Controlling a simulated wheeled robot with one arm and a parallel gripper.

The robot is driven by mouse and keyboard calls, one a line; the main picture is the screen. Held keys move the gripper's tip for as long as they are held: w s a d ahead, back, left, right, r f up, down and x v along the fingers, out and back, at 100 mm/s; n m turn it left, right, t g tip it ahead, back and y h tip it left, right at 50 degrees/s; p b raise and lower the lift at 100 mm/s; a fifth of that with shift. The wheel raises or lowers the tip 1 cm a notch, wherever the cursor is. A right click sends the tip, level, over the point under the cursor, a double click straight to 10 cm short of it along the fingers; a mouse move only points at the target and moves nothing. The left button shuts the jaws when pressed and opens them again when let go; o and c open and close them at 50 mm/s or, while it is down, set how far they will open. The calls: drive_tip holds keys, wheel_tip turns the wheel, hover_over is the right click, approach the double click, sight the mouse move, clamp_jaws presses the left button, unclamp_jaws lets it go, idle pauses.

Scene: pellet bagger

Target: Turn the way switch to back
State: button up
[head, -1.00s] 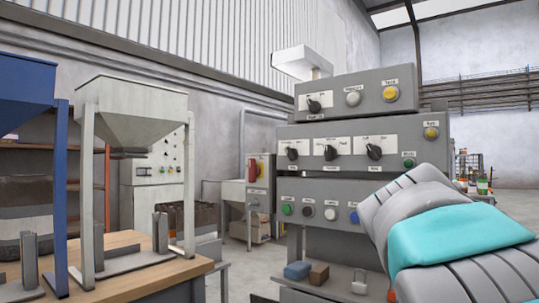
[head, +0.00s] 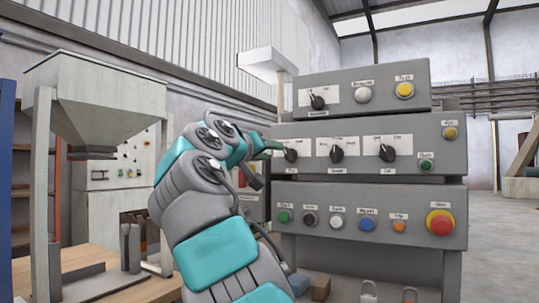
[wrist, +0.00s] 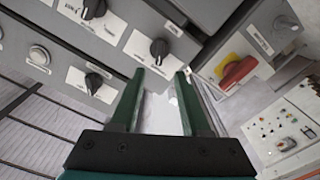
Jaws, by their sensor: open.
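The left black rotary switch of the middle panel row (head: 290,155) seems to be the way switch, but its small label is hard to read. Its pointer appears tilted up and left. In the wrist view, which is upside down, this knob (wrist: 159,48) sits just beyond the fingertips, roughly centred between them. My gripper (head: 275,146) is at the left edge of the panel beside that knob, with my arm coming up from below. In the wrist view my gripper (wrist: 160,73) has its two green fingers apart and nothing between them. I see no clear contact with the knob.
Other knobs stand close by, the middle one (head: 337,154), the right one (head: 387,152) and the top-panel one (head: 317,102). Several push buttons and a red emergency stop (head: 440,222) line the lower panel. A red-and-yellow rotary switch (wrist: 237,70) is beside the gripper. A grey hopper (head: 95,90) stands left.

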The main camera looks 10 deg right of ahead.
sight(286, 153)
drive_tip(key=shift+p+x, duration=1.15)
drive_tip(key=shift+x, duration=2.7)
drive_tip(key=shift+c, duration=0.3)
clamp_jaws()
